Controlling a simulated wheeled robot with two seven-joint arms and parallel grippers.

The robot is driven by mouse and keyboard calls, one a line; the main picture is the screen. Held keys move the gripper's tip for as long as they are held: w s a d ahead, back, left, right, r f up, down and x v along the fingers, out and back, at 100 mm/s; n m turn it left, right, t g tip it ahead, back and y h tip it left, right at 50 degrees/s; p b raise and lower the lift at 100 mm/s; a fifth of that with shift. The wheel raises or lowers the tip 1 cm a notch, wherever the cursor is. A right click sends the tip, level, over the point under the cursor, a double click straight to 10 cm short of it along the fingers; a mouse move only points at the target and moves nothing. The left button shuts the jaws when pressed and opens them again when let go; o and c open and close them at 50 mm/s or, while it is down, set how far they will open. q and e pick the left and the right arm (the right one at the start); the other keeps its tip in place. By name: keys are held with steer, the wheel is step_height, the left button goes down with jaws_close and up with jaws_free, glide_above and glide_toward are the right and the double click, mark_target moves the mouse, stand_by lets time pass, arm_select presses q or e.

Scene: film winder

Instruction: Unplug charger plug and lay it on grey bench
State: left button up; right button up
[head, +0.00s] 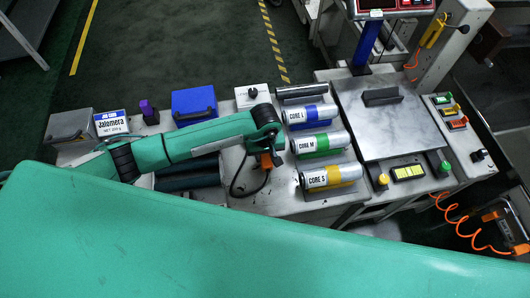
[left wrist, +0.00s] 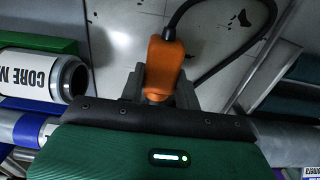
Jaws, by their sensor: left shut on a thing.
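The orange charger plug (head: 266,161) is at the end of my left arm in the head view, near the middle of the grey bench (head: 284,194). It also shows in the left wrist view (left wrist: 164,62), with a black cable leading off it and curving to the right. My left gripper (head: 273,152) is shut on the plug; dark fingers flank it in the left wrist view (left wrist: 160,92). I cannot see a socket, and I cannot tell whether the plug is seated in one. My right gripper is not in view.
Rollers labelled CORE L (head: 307,115), CORE M (head: 320,144) and CORE S (head: 331,177) lie just right of the plug. A blue box (head: 194,105) and a white switch box (head: 258,96) stand behind. Bare bench surface lies around the cable.

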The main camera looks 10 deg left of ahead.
arm_select(q)
steer(key=shift+s, duration=0.1)
steer(key=shift+s+d, duration=0.4)
steer(key=shift+s, duration=0.45)
